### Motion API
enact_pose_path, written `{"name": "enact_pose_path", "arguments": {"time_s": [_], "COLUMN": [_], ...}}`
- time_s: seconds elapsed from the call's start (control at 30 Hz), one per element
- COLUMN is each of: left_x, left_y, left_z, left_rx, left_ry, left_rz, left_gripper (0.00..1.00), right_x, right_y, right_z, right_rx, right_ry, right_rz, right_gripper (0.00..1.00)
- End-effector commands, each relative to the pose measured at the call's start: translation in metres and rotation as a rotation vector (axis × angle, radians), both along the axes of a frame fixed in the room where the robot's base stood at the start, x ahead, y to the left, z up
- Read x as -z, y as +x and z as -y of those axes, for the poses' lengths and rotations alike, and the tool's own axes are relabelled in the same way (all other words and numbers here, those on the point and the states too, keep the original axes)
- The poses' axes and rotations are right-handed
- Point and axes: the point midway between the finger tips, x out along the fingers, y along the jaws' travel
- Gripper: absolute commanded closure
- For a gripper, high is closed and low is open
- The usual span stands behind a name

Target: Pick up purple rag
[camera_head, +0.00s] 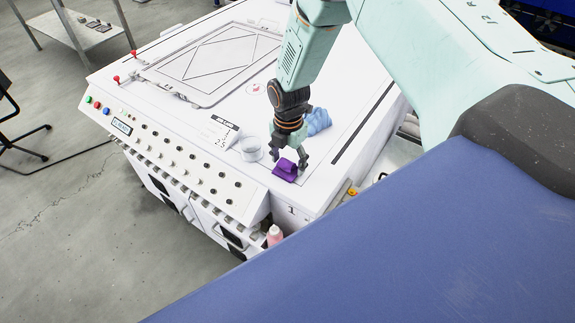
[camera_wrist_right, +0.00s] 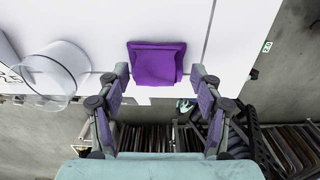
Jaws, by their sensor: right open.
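The purple rag (camera_head: 286,170) lies folded on the white machine top, near its front right corner in the head view. In the right wrist view the purple rag (camera_wrist_right: 155,63) sits above the gap between the fingertips, close to the table edge. My right gripper (camera_head: 290,158) hangs just over the rag in the head view, pointing down. In the right wrist view my right gripper (camera_wrist_right: 160,78) has its fingers spread apart with nothing between them. I cannot tell whether the fingertips are level with the rag. My left gripper is not in view.
A clear cup (camera_head: 250,149) stands left of the rag; it also shows in the wrist view (camera_wrist_right: 62,68). A blue cloth (camera_head: 318,121) lies behind the gripper. A control panel (camera_head: 180,155) with knobs runs along the machine's front. A pink bottle (camera_head: 274,235) stands below the corner.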

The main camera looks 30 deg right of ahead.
Motion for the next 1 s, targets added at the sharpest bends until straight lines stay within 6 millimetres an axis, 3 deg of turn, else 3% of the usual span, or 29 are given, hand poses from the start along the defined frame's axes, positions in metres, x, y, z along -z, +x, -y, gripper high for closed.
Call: {"name": "enact_pose_path", "arguments": {"time_s": [0.37,1.0], "left_x": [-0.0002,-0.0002], "left_y": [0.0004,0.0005], "left_z": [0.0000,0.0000], "left_rx": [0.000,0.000], "left_ry": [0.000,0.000], "left_rz": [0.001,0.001], "left_gripper": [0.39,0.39], "right_x": [0.0094,0.0095], "right_y": [0.0034,0.0033], "right_z": [-0.0002,-0.0002], "right_rx": [-0.001,0.000], "right_ry": [-0.001,-0.001], "right_rz": [0.001,0.001], "right_gripper": [0.36,0.90]}}
